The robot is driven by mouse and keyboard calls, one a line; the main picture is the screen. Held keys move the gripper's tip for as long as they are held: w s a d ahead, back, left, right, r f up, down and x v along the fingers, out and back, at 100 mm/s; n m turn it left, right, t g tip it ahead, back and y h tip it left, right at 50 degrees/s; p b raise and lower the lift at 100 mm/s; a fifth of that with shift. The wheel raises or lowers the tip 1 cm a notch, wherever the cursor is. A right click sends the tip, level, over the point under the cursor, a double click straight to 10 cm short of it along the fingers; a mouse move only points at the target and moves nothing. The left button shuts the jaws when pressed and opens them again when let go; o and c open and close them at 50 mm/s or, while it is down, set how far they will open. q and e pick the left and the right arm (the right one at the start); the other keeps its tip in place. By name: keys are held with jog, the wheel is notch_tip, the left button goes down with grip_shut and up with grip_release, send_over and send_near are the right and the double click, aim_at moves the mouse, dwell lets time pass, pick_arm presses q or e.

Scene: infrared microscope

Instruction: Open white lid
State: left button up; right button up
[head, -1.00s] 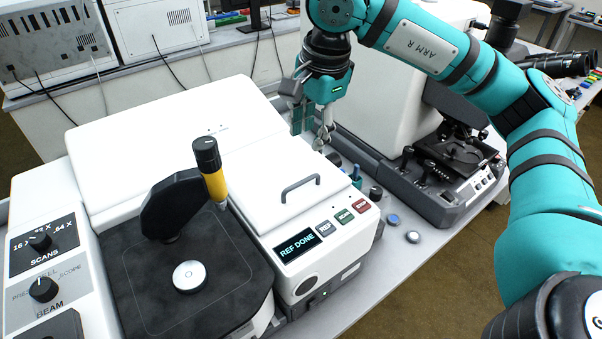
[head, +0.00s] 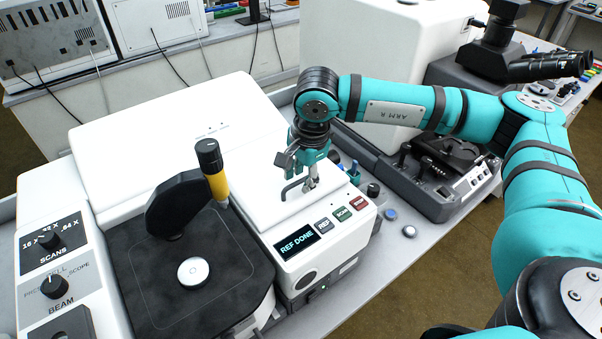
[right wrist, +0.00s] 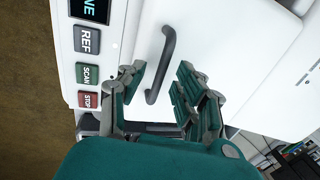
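The white lid (head: 262,188) is the flat top panel of the white instrument, right of the black sample stage, and looks closed. Its dark grey bar handle (head: 287,190) is partly hidden by my right gripper in the head view. In the right wrist view the lid (right wrist: 225,50) fills much of the picture, with the curved handle (right wrist: 167,50) standing on it. My right gripper (head: 301,176) is just above the handle. In the right wrist view its fingers (right wrist: 160,76) are apart, with the handle's end showing between them; contact cannot be told. My left gripper is not in view.
The front panel with the REF DONE display (head: 297,242) and buttons is just before the lid. A black and yellow upright part (head: 212,170) stands over the stage to the left. A grey microscope base (head: 440,195) stands to the right.

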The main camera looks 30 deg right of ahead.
jog(key=shift+c, duration=0.3)
grip_shut()
jog(key=shift+w+r, duration=0.1)
